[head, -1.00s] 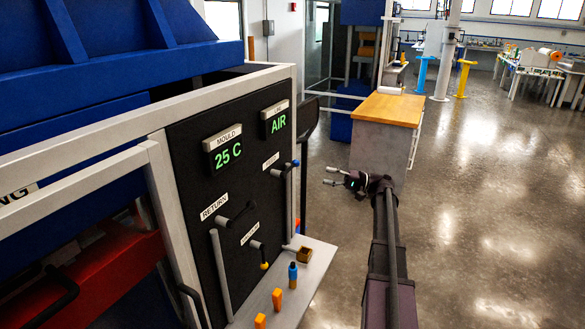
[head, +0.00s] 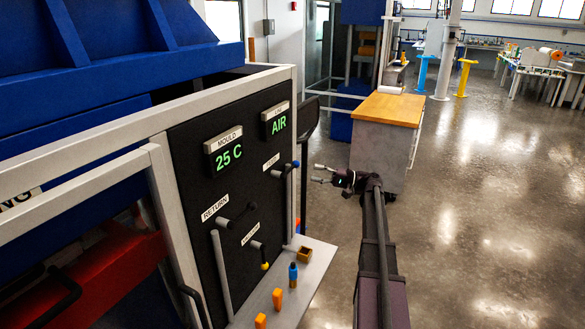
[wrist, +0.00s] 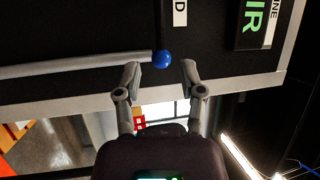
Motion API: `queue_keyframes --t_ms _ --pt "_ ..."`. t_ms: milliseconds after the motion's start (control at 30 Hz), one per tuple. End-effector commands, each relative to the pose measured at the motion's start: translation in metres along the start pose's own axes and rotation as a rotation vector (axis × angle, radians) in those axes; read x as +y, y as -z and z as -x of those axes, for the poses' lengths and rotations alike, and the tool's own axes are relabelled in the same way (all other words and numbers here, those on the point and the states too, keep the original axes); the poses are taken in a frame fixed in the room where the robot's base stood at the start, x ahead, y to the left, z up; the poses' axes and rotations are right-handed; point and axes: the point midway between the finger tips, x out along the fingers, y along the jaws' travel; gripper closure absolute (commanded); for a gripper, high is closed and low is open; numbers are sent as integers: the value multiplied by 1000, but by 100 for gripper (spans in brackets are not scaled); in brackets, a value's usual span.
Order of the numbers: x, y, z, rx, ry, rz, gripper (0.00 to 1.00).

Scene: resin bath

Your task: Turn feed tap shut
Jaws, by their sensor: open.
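The feed tap is a dark lever with a blue ball knob (head: 296,163) at the right edge of the black panel in the head view. Its lever slants up and right to the knob. In the wrist view the blue knob (wrist: 163,60) shows just beyond and between my fingertips; the lever itself is hard to make out there. My gripper (head: 317,173) is open and empty, a little to the right of the knob in the head view, with its fingers pointing at the panel. The wrist view shows both fingers (wrist: 161,72) spread apart on either side of the knob.
The return tap (head: 238,215) and a yellow-ended vacuum tap (head: 261,258) sit lower on the panel. A grey pipe (head: 289,208) runs below the feed tap. A shelf (head: 316,262) with small orange and blue items juts out underneath.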

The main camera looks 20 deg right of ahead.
Motion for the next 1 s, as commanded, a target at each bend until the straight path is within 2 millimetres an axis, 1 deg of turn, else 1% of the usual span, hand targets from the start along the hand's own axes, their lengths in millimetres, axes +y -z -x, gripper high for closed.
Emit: queue_keyframes --t_ms 33,300,500,700,1000 --pt "-2 -1 -9 -2 0 0 49" --pt "-1 0 -50 -1 0 -1 49" --pt "-1 0 -74 0 0 0 49" --pt "-1 0 -86 2 0 1 49" --pt "0 0 -88 3 0 1 49"
